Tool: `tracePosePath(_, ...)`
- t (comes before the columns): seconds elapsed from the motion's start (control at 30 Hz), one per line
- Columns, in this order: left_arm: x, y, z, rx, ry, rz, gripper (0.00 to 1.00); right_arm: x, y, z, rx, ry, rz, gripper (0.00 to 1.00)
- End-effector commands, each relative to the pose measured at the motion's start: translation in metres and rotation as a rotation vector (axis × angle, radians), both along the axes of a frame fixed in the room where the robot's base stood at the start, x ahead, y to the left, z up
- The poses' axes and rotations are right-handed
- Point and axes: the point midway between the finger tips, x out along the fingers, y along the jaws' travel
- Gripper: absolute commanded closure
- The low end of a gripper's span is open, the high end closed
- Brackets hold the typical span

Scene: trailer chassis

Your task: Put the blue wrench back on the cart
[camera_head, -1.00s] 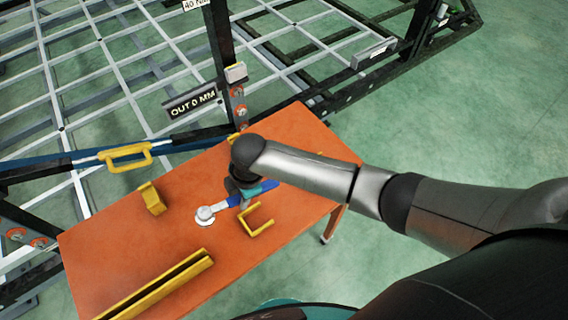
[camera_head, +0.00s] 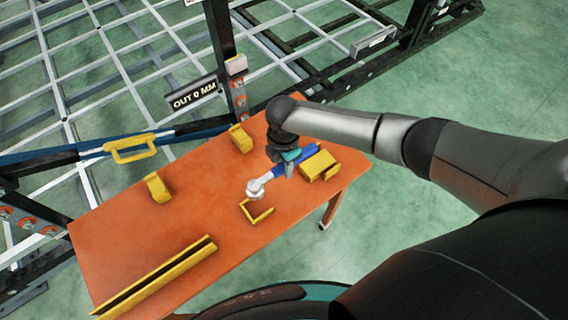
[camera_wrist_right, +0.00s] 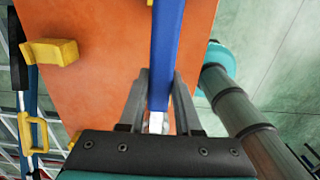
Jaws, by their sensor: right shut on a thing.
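The blue wrench has a blue handle (camera_head: 309,153) and a silver head (camera_head: 256,187). My right gripper (camera_head: 285,165) is shut on it, over the orange top of the cart (camera_head: 130,225). The silver head points to the lower left, close to a yellow U-shaped bracket. In the right wrist view the blue handle (camera_wrist_right: 166,50) runs between the two fingers of the gripper (camera_wrist_right: 160,108), with the orange top behind. I cannot tell whether the wrench touches the cart. My left gripper is not in view.
On the cart are the yellow U-shaped bracket (camera_head: 257,211), a yellow block (camera_head: 319,166), two yellow holders (camera_head: 157,187) (camera_head: 241,138) and a long yellow channel (camera_head: 160,276). The trailer frame with a yellow handle (camera_head: 131,148) stands behind. The cart's middle left is clear.

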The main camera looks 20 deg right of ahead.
Motion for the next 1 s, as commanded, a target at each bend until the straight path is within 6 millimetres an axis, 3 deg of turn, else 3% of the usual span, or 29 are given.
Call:
tracePosePath(0.7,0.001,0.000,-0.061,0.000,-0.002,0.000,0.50,0.000,0.001,-0.075,0.002,0.001,0.000,1.00)
tracePosePath(1.0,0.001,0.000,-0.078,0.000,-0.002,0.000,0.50,0.000,0.001,-0.096,0.001,0.000,0.001,1.00)
